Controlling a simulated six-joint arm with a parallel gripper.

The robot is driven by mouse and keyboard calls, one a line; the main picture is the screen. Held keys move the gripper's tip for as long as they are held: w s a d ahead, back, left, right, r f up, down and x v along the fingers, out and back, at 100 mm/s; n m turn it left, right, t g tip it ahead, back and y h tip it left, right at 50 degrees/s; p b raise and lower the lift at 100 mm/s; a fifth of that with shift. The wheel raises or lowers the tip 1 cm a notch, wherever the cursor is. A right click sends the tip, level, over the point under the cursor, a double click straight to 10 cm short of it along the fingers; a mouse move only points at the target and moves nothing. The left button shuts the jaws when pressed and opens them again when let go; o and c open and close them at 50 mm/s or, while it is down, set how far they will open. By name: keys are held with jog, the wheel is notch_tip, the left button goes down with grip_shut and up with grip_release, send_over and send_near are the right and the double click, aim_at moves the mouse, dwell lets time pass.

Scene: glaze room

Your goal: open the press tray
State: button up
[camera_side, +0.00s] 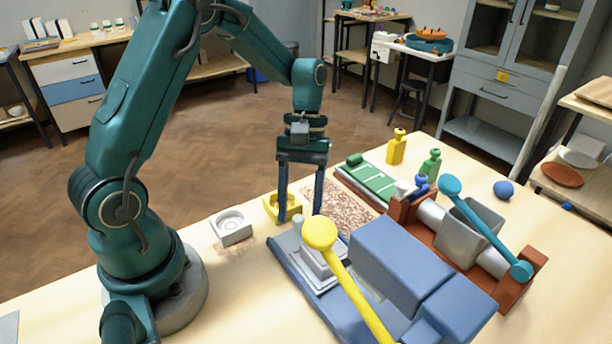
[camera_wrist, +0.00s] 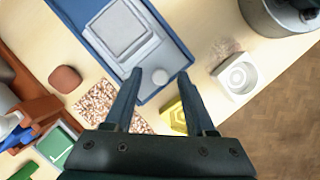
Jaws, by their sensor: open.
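The press is a blue machine (camera_side: 400,260) with a long yellow lever (camera_side: 320,233) at the front of the bench. Its blue press tray (camera_side: 285,258) carries a pale grey stepped block (camera_side: 318,268); the tray (camera_wrist: 180,38) and block (camera_wrist: 120,30) also show in the wrist view. The lever hides part of the tray.
A white mould (camera_side: 231,228) and a yellow mould (camera_side: 270,207) sit close to my gripper. A speckled mat (camera_side: 338,205) lies behind it. A rust-red machine with a teal lever (camera_side: 485,230) stands right of the press. Bare bench lies at the front left.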

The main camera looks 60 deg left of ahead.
jog(key=v, duration=0.5)
dwell(0.3)
jog(key=s+d+r+m+t+y, duration=0.3)
jog(key=s+r+m+t, duration=0.4)
jog(key=s+m+t, duration=0.1)
jog(key=shift+s+d+m+t, duration=0.3)
jog(key=shift+s+m+t, duration=0.15)
jog(key=shift+s, duration=0.65)
dwell(1.0)
